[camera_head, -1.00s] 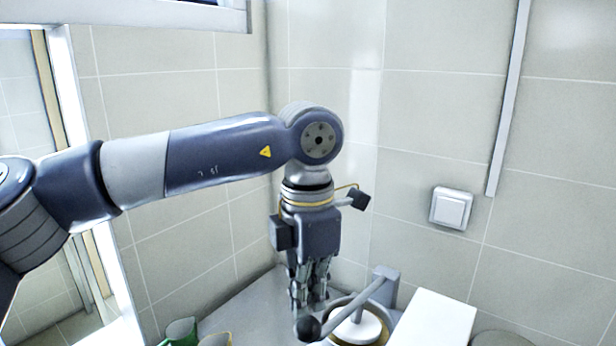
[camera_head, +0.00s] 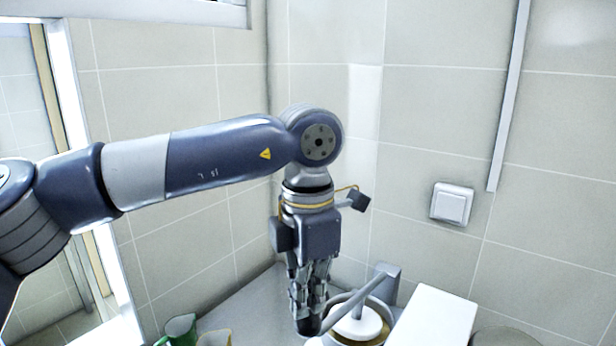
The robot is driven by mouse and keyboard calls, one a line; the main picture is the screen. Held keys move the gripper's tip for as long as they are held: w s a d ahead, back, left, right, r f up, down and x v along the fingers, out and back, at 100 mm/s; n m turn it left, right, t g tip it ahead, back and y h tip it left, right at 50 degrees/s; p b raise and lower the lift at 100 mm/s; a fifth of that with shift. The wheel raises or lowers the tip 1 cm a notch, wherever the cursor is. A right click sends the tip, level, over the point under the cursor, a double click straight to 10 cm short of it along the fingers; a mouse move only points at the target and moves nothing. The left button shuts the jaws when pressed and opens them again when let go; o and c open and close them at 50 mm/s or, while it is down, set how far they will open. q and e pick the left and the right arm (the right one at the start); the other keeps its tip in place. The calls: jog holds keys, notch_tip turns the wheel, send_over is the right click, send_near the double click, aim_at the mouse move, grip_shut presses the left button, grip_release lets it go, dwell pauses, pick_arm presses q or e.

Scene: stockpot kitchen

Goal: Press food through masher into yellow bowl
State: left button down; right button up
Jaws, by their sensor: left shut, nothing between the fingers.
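The masher shows at the bottom centre as a grey lever (camera_head: 352,303) hinged to an upright bracket (camera_head: 386,284) at the back, with a round white press plate (camera_head: 358,324) under the lever. A round rim (camera_head: 343,299) lies around the plate. My left gripper (camera_head: 308,328) points down just left of the plate, close to the lever's front end. It is shut and holds nothing; whether it touches the lever I cannot tell. The yellow bowl and the food cannot be made out. My right gripper is not in view.
A white block-like object (camera_head: 435,318) stands right of the masher, with a grey round thing (camera_head: 503,338) beyond it. A green cup (camera_head: 180,328) and a tan cup (camera_head: 214,338) stand at the lower left. Tiled walls close off the corner behind; a switch (camera_head: 452,204) is on the right wall.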

aim_at(307, 321)
pick_arm(q)
jog(key=shift+f+b, duration=1.75)
jog(key=shift+f, duration=0.45)
jog(key=shift+s+f+b, duration=0.1)
jog(key=shift+f+b, duration=1.95)
jog(key=shift+f, duration=0.3)
dwell(3.5)
